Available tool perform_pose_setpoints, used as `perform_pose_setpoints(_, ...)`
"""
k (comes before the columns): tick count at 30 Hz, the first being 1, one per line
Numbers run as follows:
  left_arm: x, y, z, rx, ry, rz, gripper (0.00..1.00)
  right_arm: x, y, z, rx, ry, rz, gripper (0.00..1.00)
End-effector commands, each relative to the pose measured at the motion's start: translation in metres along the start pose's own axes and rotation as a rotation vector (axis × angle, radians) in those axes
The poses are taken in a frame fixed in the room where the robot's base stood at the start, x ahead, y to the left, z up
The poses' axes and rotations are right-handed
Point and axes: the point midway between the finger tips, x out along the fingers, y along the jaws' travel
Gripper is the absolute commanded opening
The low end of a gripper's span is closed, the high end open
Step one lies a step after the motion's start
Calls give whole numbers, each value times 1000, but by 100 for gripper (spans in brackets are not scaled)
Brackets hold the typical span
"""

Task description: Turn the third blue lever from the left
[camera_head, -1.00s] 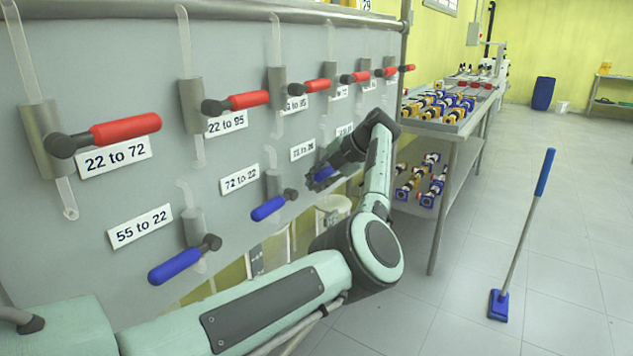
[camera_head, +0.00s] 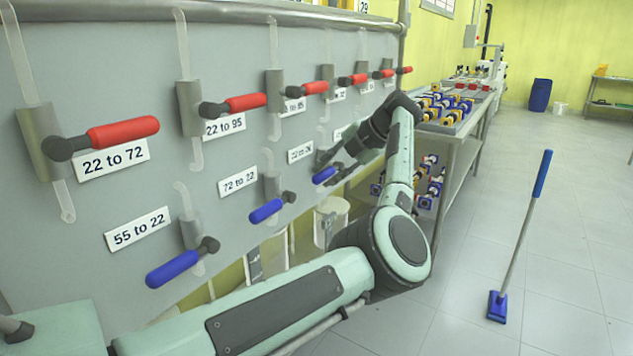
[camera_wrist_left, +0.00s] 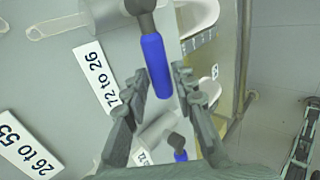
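The third blue lever from the left (camera_head: 324,175) sits low on the grey panel, below the red levers. In the left wrist view the blue lever (camera_wrist_left: 156,66) hangs from its dark pivot beside the label "72 to 26" (camera_wrist_left: 95,78). My left gripper (camera_head: 333,163) is at this lever. In the wrist view my left gripper (camera_wrist_left: 160,82) is open, with one finger on each side of the blue handle and gaps visible between. The head view partly hides the fingers behind my wrist. My right gripper is not in view.
Two other blue levers, the first (camera_head: 172,269) and second (camera_head: 266,211), are left of my gripper. Red levers (camera_head: 124,132) run along above. In the wrist view another blue lever (camera_wrist_left: 177,142) is close below. A bench (camera_head: 455,130) stands right of the panel; a mop (camera_head: 522,235) stands on open floor.

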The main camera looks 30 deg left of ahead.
Motion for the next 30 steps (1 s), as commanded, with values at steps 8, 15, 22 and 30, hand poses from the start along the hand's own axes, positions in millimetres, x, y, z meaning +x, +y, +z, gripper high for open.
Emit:
perform_pose_setpoints(8,-48,0,0,1,0,0,26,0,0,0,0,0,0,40)
perform_pose_setpoints(15,-59,0,0,1,1,0,26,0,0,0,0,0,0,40)
perform_pose_setpoints(22,-59,0,0,1,1,0,26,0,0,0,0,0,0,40)
perform_pose_setpoints(30,-59,0,0,1,1,0,26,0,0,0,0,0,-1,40)
